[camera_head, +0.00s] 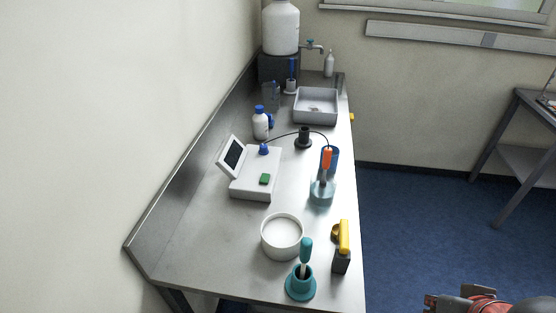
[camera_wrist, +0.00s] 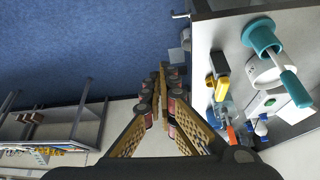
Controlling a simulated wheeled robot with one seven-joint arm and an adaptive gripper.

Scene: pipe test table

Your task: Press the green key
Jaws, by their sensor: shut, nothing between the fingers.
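The green key (camera_head: 265,179) is a small green block on top of a white bench meter (camera_head: 252,187) with a tilted dark screen, on the metal table. In the wrist view the green key (camera_wrist: 270,102) is a tiny spot at the right, partly behind a teal-handled tool. My gripper (camera_wrist: 165,82) is shut and empty, over the blue floor beside the table, well apart from the key. In the head view only part of my arm shows, at the lower right.
Near the meter on the metal table (camera_head: 205,240) stand a white bowl (camera_head: 282,238), a teal holder (camera_head: 300,284), a yellow-and-grey tool (camera_head: 342,245) and an orange-topped probe in a beaker (camera_head: 323,190). A cable loops behind the meter. A grey basin (camera_head: 316,105) is farther back.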

